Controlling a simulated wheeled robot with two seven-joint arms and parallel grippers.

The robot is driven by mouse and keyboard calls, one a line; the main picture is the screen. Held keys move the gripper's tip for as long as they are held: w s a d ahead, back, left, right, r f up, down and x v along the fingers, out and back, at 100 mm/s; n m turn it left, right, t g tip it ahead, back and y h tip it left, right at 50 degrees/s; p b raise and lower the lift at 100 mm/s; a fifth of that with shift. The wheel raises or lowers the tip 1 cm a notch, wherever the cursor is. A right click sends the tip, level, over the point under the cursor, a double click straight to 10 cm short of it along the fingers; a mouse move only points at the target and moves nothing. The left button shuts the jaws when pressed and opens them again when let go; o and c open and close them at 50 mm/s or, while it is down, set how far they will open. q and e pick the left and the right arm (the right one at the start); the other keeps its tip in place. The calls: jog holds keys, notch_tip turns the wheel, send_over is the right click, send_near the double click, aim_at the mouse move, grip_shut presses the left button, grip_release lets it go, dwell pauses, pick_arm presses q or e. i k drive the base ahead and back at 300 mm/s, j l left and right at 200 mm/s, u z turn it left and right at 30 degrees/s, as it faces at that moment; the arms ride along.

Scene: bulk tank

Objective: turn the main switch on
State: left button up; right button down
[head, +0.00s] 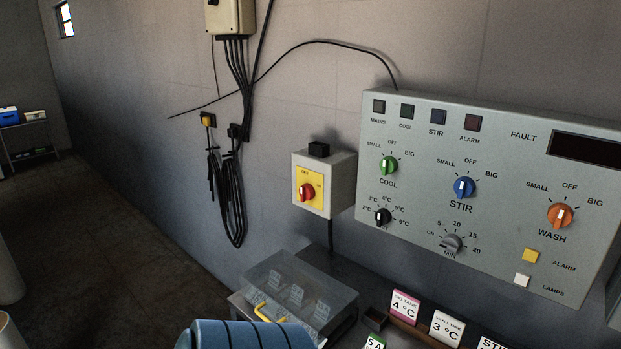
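The main switch is a red rotary knob (306,192) on a yellow plate (317,181), on the front of a small grey box (340,179) on the wall. The knob's handle looks about upright, towards the small label at the plate's top, which seems to read OFF. Another small label is at its right. On the grey control panel (482,274) to the right, the mains lamp (379,107) is dark, and the fault display (588,149) is dark too. Neither of my grippers is in view, and nothing touches the switch.
A clear-lidded case (298,285) with a yellow handle stands below the switch. Small sign cards (447,328) stand to its right. Black cables (232,200) hang on the wall at the left. The space directly before the switch looks free.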

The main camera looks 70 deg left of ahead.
aim_at(307, 192)
jog(key=u, duration=2.2)
